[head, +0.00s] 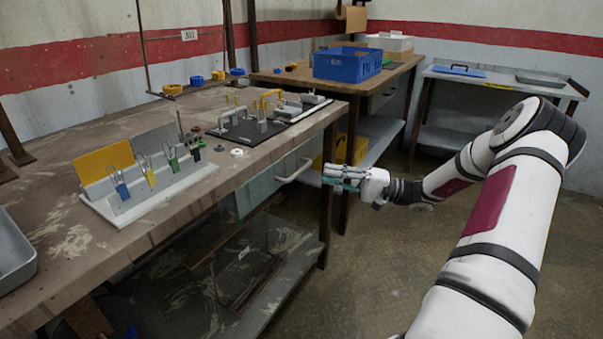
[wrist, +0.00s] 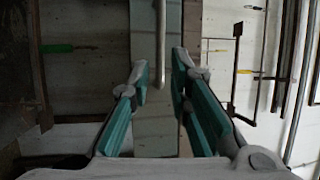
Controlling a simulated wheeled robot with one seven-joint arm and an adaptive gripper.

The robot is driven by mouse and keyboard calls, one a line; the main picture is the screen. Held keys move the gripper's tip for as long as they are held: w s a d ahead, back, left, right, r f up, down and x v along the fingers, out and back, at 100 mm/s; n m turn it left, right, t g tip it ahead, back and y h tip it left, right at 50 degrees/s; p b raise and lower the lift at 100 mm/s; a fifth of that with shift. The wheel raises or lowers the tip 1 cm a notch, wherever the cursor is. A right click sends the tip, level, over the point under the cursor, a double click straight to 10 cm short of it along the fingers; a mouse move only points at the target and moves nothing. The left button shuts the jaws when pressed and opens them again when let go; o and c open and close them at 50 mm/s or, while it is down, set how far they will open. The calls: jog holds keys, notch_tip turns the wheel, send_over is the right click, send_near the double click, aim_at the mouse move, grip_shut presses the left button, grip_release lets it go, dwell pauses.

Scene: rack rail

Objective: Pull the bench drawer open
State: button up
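The bench drawer (head: 262,190) has a pale grey-green front under the right end of the near bench, and it looks shut. Its light bar handle (head: 296,173) sticks out from the front. My gripper (head: 328,176) is just to the right of the handle, pointing toward the drawer, with a small gap seeming to remain. In the wrist view my gripper (wrist: 160,65) has its teal fingers apart with nothing clamped. The handle (wrist: 161,45) shows as a pale bar between the finger lines, in front of the drawer front (wrist: 145,25). I cannot tell whether its end is between the fingertips.
The near bench (head: 75,235) carries a padlock stand (head: 150,190) and a black fixture board (head: 247,132). A bench leg (head: 327,200) stands close beside my gripper. A blue crate (head: 347,65) sits on the farther table. The floor (head: 350,270) below my arm is clear.

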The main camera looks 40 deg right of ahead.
aim_at(302, 169)
jog(key=b+x, duration=0.1)
jog(key=x, duration=0.7)
grip_shut()
